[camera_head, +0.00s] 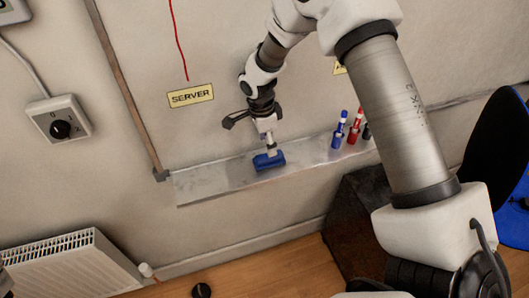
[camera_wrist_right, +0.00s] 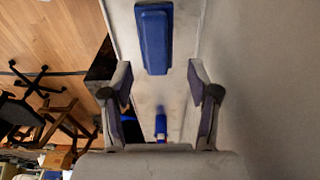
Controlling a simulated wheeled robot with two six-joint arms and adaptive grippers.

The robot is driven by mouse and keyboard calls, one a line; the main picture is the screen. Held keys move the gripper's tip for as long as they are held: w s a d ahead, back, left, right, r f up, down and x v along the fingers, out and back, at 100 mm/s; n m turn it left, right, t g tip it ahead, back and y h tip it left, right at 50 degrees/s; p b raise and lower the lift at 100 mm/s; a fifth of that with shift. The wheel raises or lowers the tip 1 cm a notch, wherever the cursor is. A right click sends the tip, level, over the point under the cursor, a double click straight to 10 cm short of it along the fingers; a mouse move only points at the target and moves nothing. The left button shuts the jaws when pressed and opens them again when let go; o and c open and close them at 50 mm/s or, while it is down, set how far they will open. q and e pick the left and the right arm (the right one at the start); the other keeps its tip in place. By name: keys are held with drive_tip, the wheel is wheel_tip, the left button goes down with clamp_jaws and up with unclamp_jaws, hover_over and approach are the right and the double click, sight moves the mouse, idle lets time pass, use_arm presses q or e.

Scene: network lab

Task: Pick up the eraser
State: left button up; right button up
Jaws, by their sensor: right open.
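The eraser (camera_head: 269,161) is a blue block lying on the pale wall ledge (camera_head: 215,180) in the head view. It also shows at the top of the right wrist view as a blue block (camera_wrist_right: 154,40). My right gripper (camera_head: 258,123) is just above the eraser in the head view. In the wrist view its two fingers (camera_wrist_right: 160,82) are spread apart with nothing gripped, and the eraser lies beyond the fingertips. The head view does not show clearly whether a finger touches the eraser.
A blue marker (camera_head: 339,131) and a red marker (camera_head: 354,128) stand on the ledge right of the eraser, with a dark one (camera_head: 367,132) beside them. The ledge left of the eraser is clear. A radiator (camera_head: 75,270) is below left.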

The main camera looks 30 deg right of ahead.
sight(269, 159)
drive_tip(key=shift+s+d+f+p, duration=0.1)
drive_tip(key=shift+s+f+p, duration=0.3)
drive_tip(key=shift+f, duration=0.2)
drive_tip(key=shift+s+f+p, duration=0.3)
drive_tip(key=shift+f+p, duration=0.2)
drive_tip(key=shift+f, duration=0.05)
drive_tip(key=f, duration=0.1)
drive_tip(key=w+f, duration=0.1)
drive_tip(key=shift+f, duration=0.35)
drive_tip(key=shift+w+f, duration=0.1)
drive_tip(key=shift+w, duration=0.1)
drive_tip(key=shift+s, duration=0.1)
drive_tip(key=shift+s+r, duration=0.2)
drive_tip(key=c, duration=0.5)
drive_tip(key=shift+s+r, duration=0.1)
drive_tip(key=shift+s, duration=0.05)
drive_tip(key=c, duration=0.6)
use_arm(q)
wheel_tip(269, 159, up, 2)
drive_tip(key=shift+s+r, duration=0.15)
drive_tip(key=shift+r, duration=0.1)
use_arm(e)
clamp_jaws()
use_arm(q)
drive_tip(key=shift+f, duration=0.1)
